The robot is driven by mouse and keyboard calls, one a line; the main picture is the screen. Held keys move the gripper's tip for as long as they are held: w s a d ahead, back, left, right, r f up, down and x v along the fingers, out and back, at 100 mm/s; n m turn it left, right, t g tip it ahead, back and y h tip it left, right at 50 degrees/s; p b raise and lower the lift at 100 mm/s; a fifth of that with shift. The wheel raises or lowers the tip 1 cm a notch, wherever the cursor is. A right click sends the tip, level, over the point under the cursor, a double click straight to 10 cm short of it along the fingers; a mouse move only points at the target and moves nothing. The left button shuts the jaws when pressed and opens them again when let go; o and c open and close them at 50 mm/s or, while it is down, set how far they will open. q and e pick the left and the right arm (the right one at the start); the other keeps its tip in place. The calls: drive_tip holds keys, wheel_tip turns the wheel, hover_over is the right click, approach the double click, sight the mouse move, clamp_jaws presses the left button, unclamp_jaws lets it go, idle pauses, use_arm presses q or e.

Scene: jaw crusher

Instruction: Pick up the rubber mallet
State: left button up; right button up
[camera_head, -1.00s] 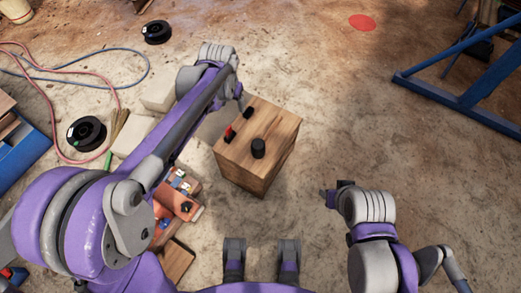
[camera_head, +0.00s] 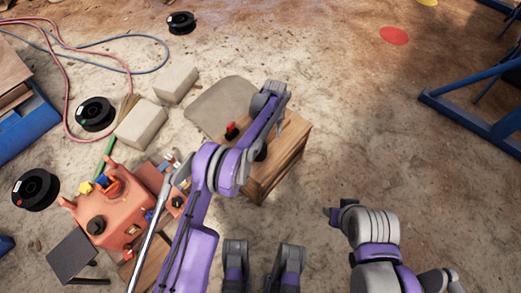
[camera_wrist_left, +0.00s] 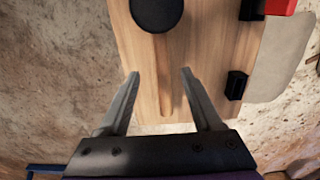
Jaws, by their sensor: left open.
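The rubber mallet has a round black head (camera_wrist_left: 157,12) and a wooden handle (camera_wrist_left: 166,88). It lies on top of a wooden block, and the handle blends with the wood grain. My left gripper (camera_wrist_left: 159,74) is open above the block, one finger on each side of the handle, with nothing held. In the head view the mallet's black head (camera_head: 261,153) is mostly hidden behind my left arm, and the left fingers are hard to make out. My right gripper (camera_head: 333,213) is at the right of the block, its jaws unclear.
The wooden block (camera_head: 285,162) also carries a red-and-black item (camera_head: 232,130) and a small black piece (camera_wrist_left: 236,84). A grey slab (camera_head: 218,100) lies behind it. An orange machine (camera_head: 110,213) and pale blocks (camera_head: 140,122) stand left. The floor at right is clear up to a blue frame (camera_head: 470,118).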

sight(271, 137)
use_arm(q)
drive_tip(key=f, duration=0.4)
drive_tip(key=f+b, duration=0.1)
drive_tip(key=f, duration=0.3)
drive_tip(key=shift+w+a+f, duration=0.1)
drive_tip(key=shift+w+f, duration=0.1)
drive_tip(key=shift+f, duration=0.2)
drive_tip(key=shift+c, duration=0.3)
clamp_jaws()
drive_tip(key=shift+r, duration=0.1)
idle(0.5)
